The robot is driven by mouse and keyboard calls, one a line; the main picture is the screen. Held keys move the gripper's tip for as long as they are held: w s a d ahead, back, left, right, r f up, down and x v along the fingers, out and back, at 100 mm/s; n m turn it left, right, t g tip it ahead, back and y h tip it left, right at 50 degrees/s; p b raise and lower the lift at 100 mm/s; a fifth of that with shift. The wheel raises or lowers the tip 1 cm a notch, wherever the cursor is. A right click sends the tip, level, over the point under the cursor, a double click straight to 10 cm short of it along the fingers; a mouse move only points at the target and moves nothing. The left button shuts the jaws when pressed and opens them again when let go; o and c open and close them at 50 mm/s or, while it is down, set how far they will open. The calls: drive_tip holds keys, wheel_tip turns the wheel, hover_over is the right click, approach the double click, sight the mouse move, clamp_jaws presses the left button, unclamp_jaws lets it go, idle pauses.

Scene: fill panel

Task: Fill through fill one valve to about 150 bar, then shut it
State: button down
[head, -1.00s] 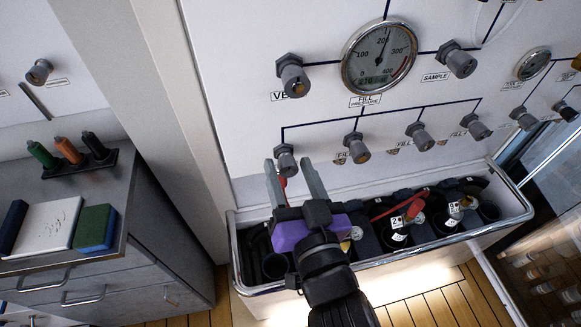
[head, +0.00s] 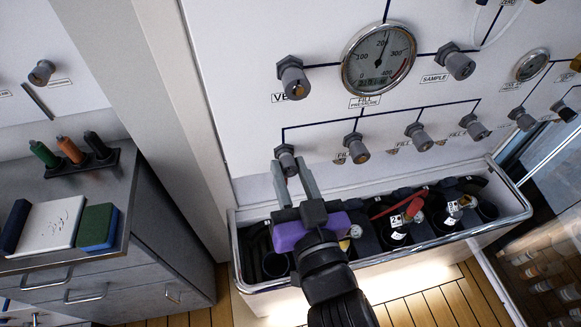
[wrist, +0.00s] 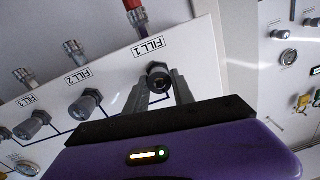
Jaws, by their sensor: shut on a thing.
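The fill one valve (head: 286,156) is a grey knob at the lower left of the white panel. In the wrist view the knob (wrist: 158,76) sits beside the FILL 1 label (wrist: 149,47). My gripper (head: 291,163), with grey fingers and a purple body, is shut on this knob, one finger on each side. The fingers partly hide the knob's lower side.
Other fill valves (head: 356,148) stand in a row to the right. A vent valve (head: 293,76) and a sample valve (head: 456,61) flank the gauge. A metal-rimmed trough (head: 390,262) with cylinders and hoses lies below. A grey cabinet (head: 150,215) is at left.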

drive_tip(key=shift+n+p, duration=1.25)
drive_tip(key=shift+n, duration=0.95)
drive_tip(key=c, duration=1.1)
unclamp_jaws()
drive_tip(key=b+v, duration=0.2)
drive_tip(key=v, duration=0.5)
drive_tip(key=shift+s, duration=0.4)
drive_tip(key=shift+d+r, duration=0.1)
drive_tip(key=shift+r, duration=0.05)
